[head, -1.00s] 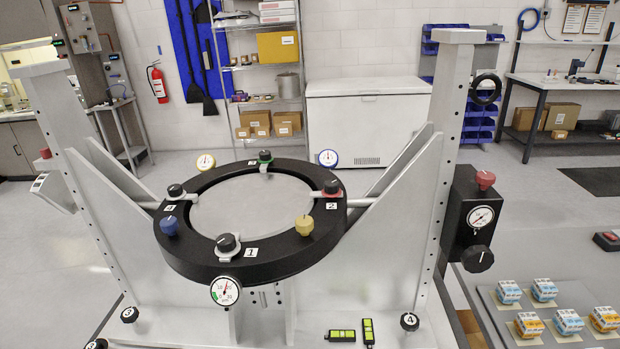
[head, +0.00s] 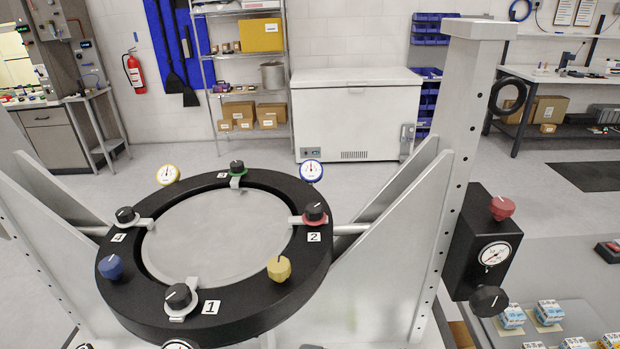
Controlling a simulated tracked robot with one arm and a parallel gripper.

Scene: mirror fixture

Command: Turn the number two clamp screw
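The black ring of the mirror fixture (head: 250,317) is held between two grey uprights. The number two clamp screw (head: 315,212) is a black knob over a red collar on the ring's right side, beside the white "2" label (head: 313,237). A yellow knob (head: 279,268) and a blue knob (head: 111,267) also sit on the ring. My gripper is not in view.
The right upright (head: 452,150) and its slanted brace (head: 385,240) stand right of screw two. A black box (head: 482,245) with a red knob, gauge and black knob is on that upright. Small boxes (head: 549,312) lie at lower right. The space above the ring is clear.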

